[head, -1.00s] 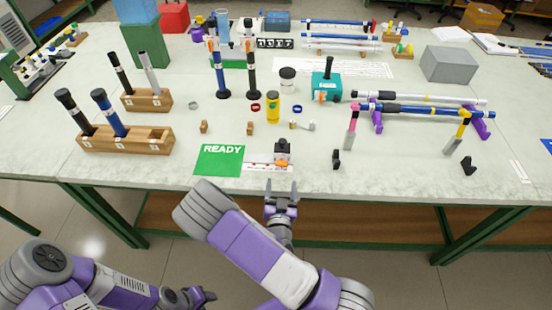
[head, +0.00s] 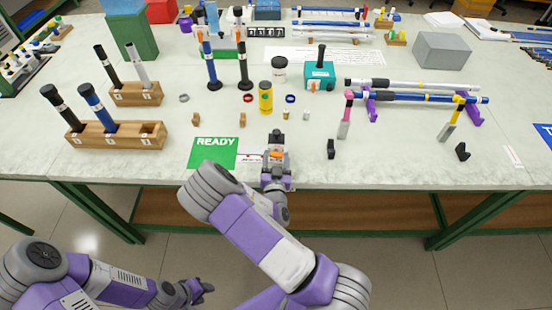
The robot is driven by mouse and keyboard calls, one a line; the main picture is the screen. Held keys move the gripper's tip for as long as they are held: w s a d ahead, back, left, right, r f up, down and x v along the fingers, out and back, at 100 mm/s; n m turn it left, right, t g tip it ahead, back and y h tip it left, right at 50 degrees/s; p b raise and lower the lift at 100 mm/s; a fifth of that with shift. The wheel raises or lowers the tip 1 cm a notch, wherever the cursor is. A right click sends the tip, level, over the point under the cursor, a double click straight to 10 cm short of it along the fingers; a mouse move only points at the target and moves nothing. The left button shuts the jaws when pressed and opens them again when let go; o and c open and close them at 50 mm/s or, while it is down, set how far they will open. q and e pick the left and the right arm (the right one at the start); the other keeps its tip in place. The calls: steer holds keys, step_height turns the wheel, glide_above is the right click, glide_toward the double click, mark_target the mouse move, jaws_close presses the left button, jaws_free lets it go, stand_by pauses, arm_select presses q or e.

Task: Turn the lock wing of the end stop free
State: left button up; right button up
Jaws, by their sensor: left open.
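The end stop (head: 277,137) is a small dark block on a pale scale strip (head: 248,156), beside the green READY card, near the table's front edge. Orange shows low on it, where the lock wing sits, but my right gripper (head: 276,164) largely covers it. The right gripper's fingers are up against the front of the end stop, around the orange part. I cannot tell whether they are closed on the wing or which way the wing points. My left gripper (head: 203,289) is open and empty, low in front of the table, away from the end stop.
The READY card (head: 213,153) lies left of the end stop. Small wooden blocks (head: 242,120), a yellow jar (head: 265,98) and rings stand behind. A wooden rack (head: 130,137) with rods is at left. A black clip (head: 331,149) stands to the right, with clear table between.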

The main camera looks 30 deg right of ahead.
steer(key=c, duration=0.8)
steer(key=shift+n, duration=0.7)
steer(key=o, duration=1.1)
steer(key=shift+c, duration=0.2)
steer(key=v, duration=0.7)
steer(key=shift+s+a, duration=0.2)
steer(key=shift+s, duration=0.05)
